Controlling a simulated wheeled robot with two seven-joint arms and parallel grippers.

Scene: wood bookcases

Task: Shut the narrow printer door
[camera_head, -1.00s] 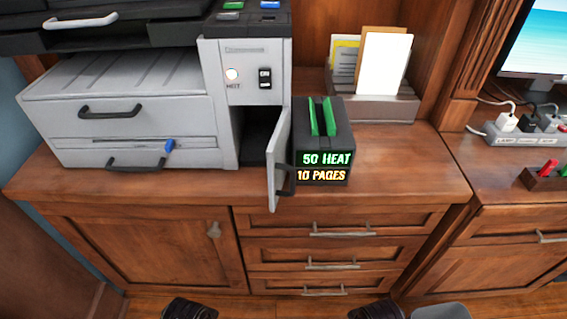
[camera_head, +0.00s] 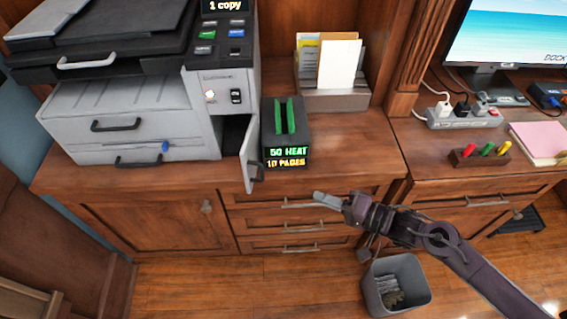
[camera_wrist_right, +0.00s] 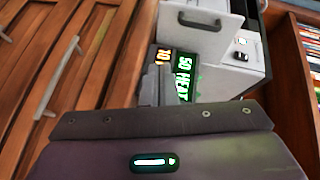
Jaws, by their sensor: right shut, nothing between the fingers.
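The narrow printer door (camera_head: 249,156) stands open, swung out toward me from the lower right of the grey printer (camera_head: 140,121), with a dark compartment behind it. It has a dark handle on its right side. My right gripper (camera_head: 318,196) reaches in from the right and is shut and empty. It is right of and a little below the door in the head view, apart from it, in front of the drawers. In the right wrist view the closed fingers (camera_wrist_right: 155,86) point toward the black box with the lit text. My left gripper is out of view.
The black box (camera_head: 287,135) reading "50 HEAT 10 PAGES" stands just right of the door. A paper holder (camera_head: 333,99) stands behind it. Drawers (camera_head: 297,226) lie below the counter. A grey bin (camera_head: 397,285) stands on the floor at right.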

